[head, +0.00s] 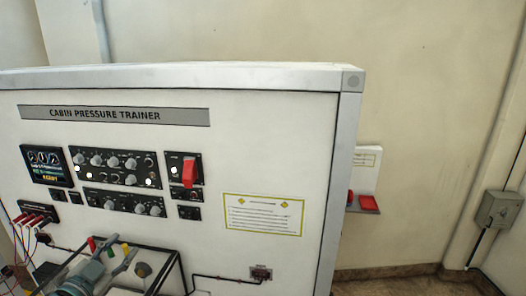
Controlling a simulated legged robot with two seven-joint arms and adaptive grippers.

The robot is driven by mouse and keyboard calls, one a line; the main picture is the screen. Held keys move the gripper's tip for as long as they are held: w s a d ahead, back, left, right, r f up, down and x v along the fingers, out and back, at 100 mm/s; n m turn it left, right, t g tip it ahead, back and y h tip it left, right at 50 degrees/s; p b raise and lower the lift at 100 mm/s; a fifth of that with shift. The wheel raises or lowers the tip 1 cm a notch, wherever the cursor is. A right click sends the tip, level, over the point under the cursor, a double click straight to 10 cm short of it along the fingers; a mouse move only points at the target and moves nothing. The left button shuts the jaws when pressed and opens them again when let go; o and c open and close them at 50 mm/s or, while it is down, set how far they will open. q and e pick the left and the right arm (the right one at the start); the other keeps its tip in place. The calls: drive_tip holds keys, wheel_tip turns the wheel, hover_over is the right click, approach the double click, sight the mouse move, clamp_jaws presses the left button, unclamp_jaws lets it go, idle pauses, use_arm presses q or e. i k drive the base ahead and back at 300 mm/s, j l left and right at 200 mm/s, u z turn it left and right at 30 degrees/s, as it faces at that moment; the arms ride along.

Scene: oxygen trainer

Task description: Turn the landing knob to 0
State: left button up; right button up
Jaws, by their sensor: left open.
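The white cabin pressure trainer (270,150) fills the left and middle of the head view. Its upper black knob panel (118,167) carries several grey knobs and lit white lamps. A lower black panel (125,203) carries more grey knobs. Their labels are too small to read, so I cannot tell which one is the landing knob or where it points. My left gripper (119,247) is low at the left, below the panels and apart from the knobs. Its fingers are spread and hold nothing I can see. My right gripper is not in view.
A display (46,166) is left of the knobs, and a red switch guard (188,173) is to their right. Red plugs with cables (36,219) and a dark frame (150,250) crowd the lower left. A placard (263,214) is at right. A red item (369,203) shows beyond the trainer's edge.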

sight(140, 208)
drive_tip(key=k+j, duration=0.1)
drive_tip(key=k, duration=0.85)
